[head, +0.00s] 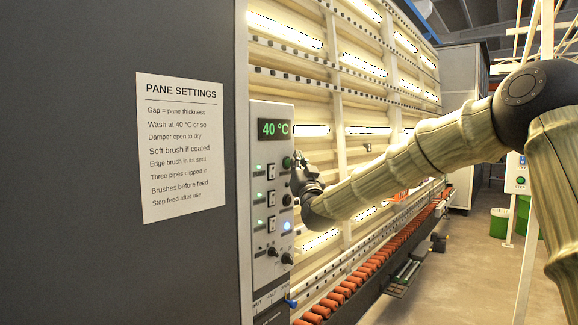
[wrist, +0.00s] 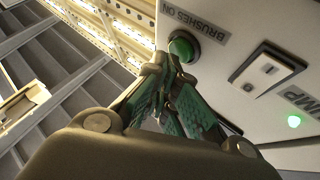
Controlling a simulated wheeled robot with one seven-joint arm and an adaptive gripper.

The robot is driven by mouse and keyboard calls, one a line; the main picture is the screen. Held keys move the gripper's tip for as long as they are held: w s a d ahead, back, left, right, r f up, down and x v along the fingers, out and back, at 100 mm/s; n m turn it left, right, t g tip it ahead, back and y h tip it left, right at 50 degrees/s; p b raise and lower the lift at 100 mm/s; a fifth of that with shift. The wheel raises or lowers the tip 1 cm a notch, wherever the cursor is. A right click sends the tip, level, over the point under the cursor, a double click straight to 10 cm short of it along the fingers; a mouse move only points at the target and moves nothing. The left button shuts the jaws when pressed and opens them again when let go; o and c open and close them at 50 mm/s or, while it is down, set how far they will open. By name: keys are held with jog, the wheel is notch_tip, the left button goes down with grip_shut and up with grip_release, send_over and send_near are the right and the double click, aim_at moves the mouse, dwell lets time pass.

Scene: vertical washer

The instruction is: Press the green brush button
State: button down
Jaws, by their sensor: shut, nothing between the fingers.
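The green brush button (wrist: 184,47) is a round button in a dark ring on the white control panel, beside a "BRUSHES ON" label (wrist: 195,25) in the wrist view. In the head view the button (head: 287,162) shows near the panel's right edge, below the display. My gripper (wrist: 170,75) is shut and empty, its fingertips right at the button's lower edge in the wrist view; I cannot tell whether they touch it. In the head view my gripper (head: 297,162) is at the right side of the panel, close to the button.
The panel (head: 258,180) has a "40 °C" display (head: 273,128), rocker switches, lit green lamps, a bluish-white lit button (head: 287,226) and dark knobs. A settings sheet (head: 181,146) hangs on the dark wall at left. Orange rollers (head: 350,285) run along the washer's base. Open floor lies at right.

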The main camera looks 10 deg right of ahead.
jog(key=shift+w+a, duration=0.25)
jog(key=shift+w, duration=0.05)
dwell(0.9)
jog(key=shift+s+d+b, duration=0.1)
jog(key=shift+b, duration=0.35)
jog(key=shift+s+d+b, duration=0.4)
jog(key=shift+s+d, duration=0.05)
jog(key=shift+s, duration=0.1)
jog(key=shift+s+d+b, duration=0.65)
jog(key=shift+s+d, duration=0.15)
jog(key=shift+s, duration=0.2)
jog(key=shift+s+d+b, duration=0.6)
jog(key=shift+s+d, duration=0.15)
jog(key=shift+s, duration=0.25)
